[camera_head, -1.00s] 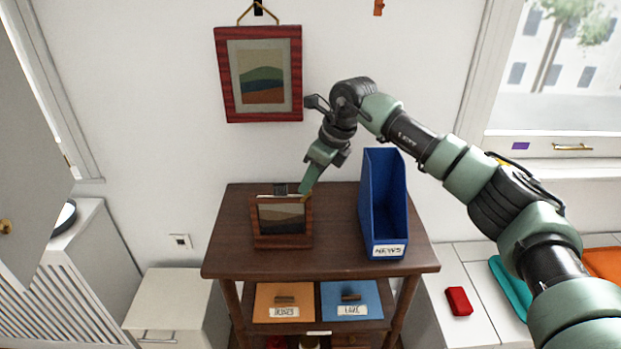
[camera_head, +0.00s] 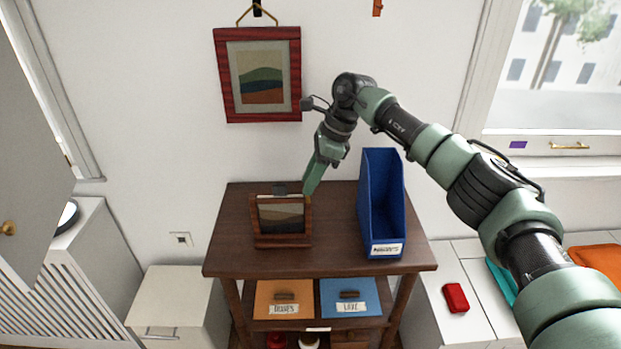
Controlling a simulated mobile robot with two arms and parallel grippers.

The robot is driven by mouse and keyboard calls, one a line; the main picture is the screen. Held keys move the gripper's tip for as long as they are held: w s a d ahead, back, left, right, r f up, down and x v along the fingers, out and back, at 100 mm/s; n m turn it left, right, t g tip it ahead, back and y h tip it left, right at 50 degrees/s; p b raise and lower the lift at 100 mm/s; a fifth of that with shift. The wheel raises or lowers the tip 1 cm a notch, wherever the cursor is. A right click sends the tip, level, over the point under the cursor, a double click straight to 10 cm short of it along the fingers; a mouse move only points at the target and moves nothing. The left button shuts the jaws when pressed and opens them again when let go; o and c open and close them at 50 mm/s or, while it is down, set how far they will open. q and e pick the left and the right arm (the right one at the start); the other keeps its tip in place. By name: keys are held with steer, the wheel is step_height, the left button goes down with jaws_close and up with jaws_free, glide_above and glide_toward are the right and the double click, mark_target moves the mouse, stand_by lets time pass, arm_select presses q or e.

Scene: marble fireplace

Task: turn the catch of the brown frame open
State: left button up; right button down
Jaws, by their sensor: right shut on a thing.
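The brown frame (camera_head: 282,241) stands upright on the dark wooden table, with a landscape picture in it. A small dark catch (camera_head: 280,190) shows at the middle of its top edge. My right gripper (camera_head: 307,192) comes down from the upper right, its fingertips at the frame's top right corner. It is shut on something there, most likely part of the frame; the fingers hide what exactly. My left gripper is not in view.
A blue file holder (camera_head: 382,205) stands on the table (camera_head: 340,262) right of the frame. A red picture frame (camera_head: 260,112) hangs on the wall above. Two labelled boxes, orange (camera_head: 270,295) and blue (camera_head: 335,288), sit on the shelf below.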

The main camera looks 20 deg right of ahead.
steer(key=c, duration=1.1)
jaws_free()
steer(key=shift+r, duration=0.15)
steer(key=b+v, duration=0.1)
steer(key=v, duration=0.6)
steer(key=shift+d+r, duration=0.15)
steer(key=shift+r, duration=0.1)
